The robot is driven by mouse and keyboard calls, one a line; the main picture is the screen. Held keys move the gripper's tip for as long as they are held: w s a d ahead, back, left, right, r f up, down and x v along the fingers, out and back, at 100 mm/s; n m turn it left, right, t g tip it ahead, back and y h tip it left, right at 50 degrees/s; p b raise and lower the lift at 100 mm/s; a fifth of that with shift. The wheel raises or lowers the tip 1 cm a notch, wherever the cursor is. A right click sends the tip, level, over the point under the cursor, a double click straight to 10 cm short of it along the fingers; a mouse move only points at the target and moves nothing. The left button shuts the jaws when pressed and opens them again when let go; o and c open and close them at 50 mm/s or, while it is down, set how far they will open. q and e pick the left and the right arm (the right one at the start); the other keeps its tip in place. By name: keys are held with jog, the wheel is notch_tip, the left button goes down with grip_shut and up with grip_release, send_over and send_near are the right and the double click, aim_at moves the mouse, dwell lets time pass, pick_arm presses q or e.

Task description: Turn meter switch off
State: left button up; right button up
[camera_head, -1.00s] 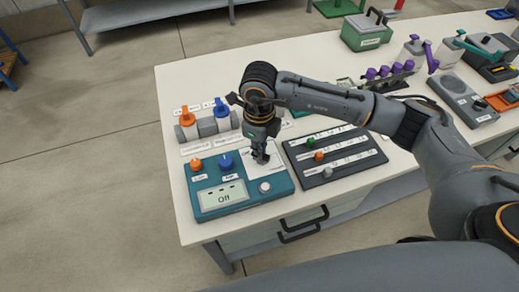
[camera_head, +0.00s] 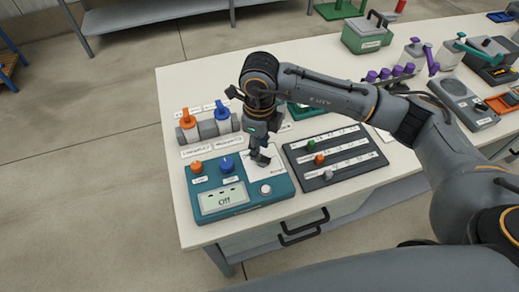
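The teal meter (camera_head: 257,208) lies at the front left of the white table. Its display (camera_head: 222,198) reads "Off". An orange knob (camera_head: 197,167), a blue knob (camera_head: 227,165) and a pale round button (camera_head: 266,189) are on its top. My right gripper (camera_head: 262,160) points down over the white panel (camera_head: 258,170) at the meter's upper right. It hides the switch there, and I cannot tell whether it touches it. The finger gap is too small to make out. My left gripper does not show.
A dark slider panel (camera_head: 335,158) lies right of the meter. Two valves with orange (camera_head: 187,117) and blue (camera_head: 221,109) handles stand behind it. A green case (camera_head: 366,36), purple-topped parts (camera_head: 385,73) and a grey device (camera_head: 462,97) are farther right. The table's back left is clear.

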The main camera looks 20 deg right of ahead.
notch_tip(320, 180, up, 10)
jog(key=shift+f, duration=0.25)
dwell(0.5)
